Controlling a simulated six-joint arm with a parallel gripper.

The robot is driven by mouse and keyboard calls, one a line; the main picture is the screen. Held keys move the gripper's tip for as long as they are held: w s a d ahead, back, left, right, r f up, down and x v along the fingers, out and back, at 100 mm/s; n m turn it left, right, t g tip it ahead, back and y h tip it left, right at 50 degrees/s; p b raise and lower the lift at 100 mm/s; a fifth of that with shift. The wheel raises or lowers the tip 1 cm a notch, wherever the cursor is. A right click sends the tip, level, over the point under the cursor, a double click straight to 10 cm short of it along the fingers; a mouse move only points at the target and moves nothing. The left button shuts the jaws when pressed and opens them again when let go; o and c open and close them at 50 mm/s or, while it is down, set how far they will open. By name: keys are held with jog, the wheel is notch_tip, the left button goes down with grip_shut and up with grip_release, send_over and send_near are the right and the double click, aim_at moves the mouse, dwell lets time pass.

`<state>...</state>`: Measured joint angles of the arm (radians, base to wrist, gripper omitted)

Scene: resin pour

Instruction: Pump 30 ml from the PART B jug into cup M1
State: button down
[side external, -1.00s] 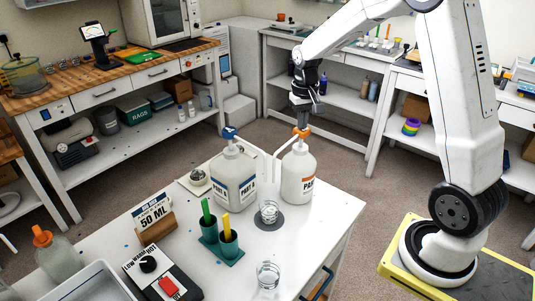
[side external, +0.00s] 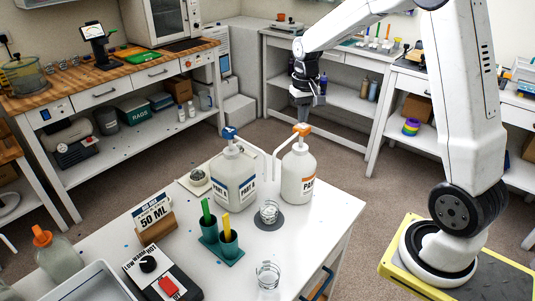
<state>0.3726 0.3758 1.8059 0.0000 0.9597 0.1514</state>
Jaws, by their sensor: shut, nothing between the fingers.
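The PART B jug (side external: 298,180) is white with an orange label, only partly readable, and an orange pump head (side external: 302,130). Its thin spout points left and down. My gripper (side external: 303,120) is shut and empty, directly above the orange pump head; whether it touches the head I cannot tell. A clear cup (side external: 269,211) stands on a dark round pad (side external: 272,224) in front of the jugs, near the spouts. Another clear cup (side external: 268,275) stands near the table's front edge. No M1 marking is readable on either cup.
The PART A jug (side external: 233,180) with a blue pump stands just left. The table's right side is clear.

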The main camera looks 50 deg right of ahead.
aim_at(302, 126)
jog(key=shift+f, duration=1.85)
jog(key=shift+r, duration=0.1)
dwell(0.4)
jog(key=shift+r, duration=1.8)
jog(key=shift+f, duration=0.9)
jog(key=shift+r, duration=0.9)
jog(key=shift+r, duration=3)
